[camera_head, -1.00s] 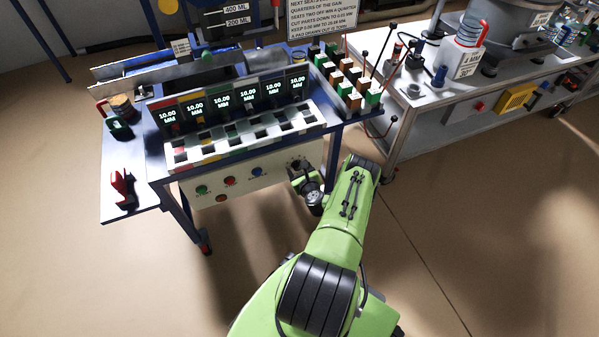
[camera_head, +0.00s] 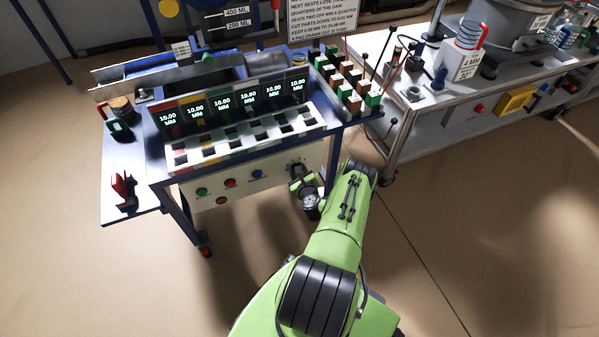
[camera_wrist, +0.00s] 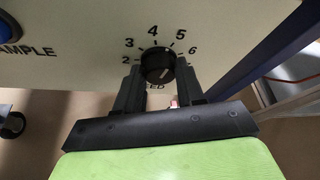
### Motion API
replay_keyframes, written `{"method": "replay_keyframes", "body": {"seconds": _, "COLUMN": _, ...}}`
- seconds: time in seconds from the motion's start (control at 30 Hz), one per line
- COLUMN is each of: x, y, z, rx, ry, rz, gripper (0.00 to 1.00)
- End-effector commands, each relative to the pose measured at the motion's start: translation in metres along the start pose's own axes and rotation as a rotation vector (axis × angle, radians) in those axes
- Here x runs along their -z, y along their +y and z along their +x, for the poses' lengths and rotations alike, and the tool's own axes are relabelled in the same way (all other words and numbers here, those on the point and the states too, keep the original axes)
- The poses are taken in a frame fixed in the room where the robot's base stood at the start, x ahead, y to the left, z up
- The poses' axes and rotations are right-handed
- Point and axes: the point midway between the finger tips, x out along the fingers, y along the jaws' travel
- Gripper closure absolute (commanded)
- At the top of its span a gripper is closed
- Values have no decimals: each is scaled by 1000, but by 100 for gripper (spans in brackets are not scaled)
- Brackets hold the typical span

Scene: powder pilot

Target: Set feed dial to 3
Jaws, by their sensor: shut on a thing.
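The feed dial (camera_wrist: 158,62) is a round black knob on a pale panel, with printed numbers 2 to 6 showing around its upper side. My gripper (camera_wrist: 158,82) is shut on the dial, one black finger on each side. The fingers partly cover the lettering under the dial.
A blue button (camera_wrist: 8,28) labelled "SAMPLE" lies left of the dial. The table's blue leg (camera_wrist: 270,50) slants past on the right. Several displays (camera_head: 221,104) read 10.00 MM above the panel. A second bench (camera_head: 440,125) stands to the right.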

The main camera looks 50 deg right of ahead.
Motion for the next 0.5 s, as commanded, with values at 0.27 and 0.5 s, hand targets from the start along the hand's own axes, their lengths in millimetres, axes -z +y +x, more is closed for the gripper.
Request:
{"method": "replay_keyframes", "body": {"seconds": 0.27, "x": 1, "y": 4, "z": 0, "rx": 93, "ry": 2, "rz": -229, "gripper": 92}}
{"method": "replay_keyframes", "body": {"seconds": 0.5, "x": 2, "y": 5, "z": 0, "rx": 180, "ry": 2, "rz": -442, "gripper": 92}}
